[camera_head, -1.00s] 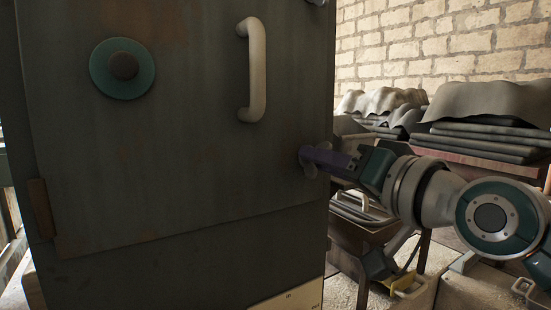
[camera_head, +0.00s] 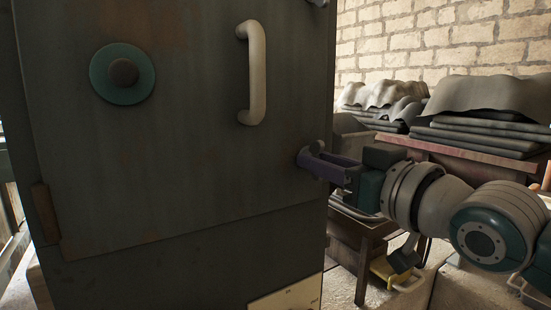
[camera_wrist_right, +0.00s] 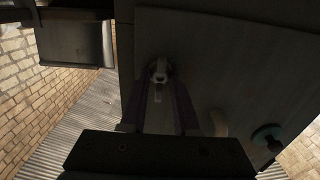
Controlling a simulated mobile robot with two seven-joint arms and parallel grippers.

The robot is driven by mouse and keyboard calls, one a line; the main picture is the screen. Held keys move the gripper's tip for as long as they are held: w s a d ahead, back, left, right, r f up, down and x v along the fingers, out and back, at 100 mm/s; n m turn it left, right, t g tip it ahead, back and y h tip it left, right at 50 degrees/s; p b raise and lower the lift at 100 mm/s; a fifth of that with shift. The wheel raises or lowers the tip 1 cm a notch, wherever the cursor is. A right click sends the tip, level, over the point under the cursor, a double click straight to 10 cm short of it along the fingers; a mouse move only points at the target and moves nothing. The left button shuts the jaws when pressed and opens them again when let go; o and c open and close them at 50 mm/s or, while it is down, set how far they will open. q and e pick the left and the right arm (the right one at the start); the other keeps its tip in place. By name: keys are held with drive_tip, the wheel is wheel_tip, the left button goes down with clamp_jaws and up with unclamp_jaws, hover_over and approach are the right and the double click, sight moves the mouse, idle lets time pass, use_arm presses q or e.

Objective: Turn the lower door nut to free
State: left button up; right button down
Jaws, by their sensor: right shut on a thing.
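The dark door (camera_head: 180,160) of the cabinet fills the left and middle of the head view. The lower door nut (camera_head: 303,157), a small grey part, is at the door's right edge below the white handle. My right gripper (camera_head: 312,160) has its purple fingers on this nut, shut on it, and partly hides it. In the right wrist view the nut (camera_wrist_right: 159,70) shows pale between the two fingertips (camera_wrist_right: 160,82). The upper nut (camera_head: 318,2) is cut off by the top edge of the head view. My left gripper is out of view.
A white door handle (camera_head: 252,72) and a round green knob (camera_head: 122,73) stick out from the door. To the right, stacked dark sheets (camera_head: 475,140) lie on a table by a brick wall (camera_head: 440,45). A yellow item (camera_head: 390,270) is low behind my right arm.

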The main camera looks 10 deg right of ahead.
idle(0.4)
drive_tip(key=c, duration=0.6)
unclamp_jaws()
drive_tip(key=shift+c, duration=0.2)
drive_tip(key=shift+s, duration=0.1)
drive_tip(key=v, duration=0.9)
drive_tip(key=shift+s+d, duration=0.15)
drive_tip(key=shift+s, duration=0.2)
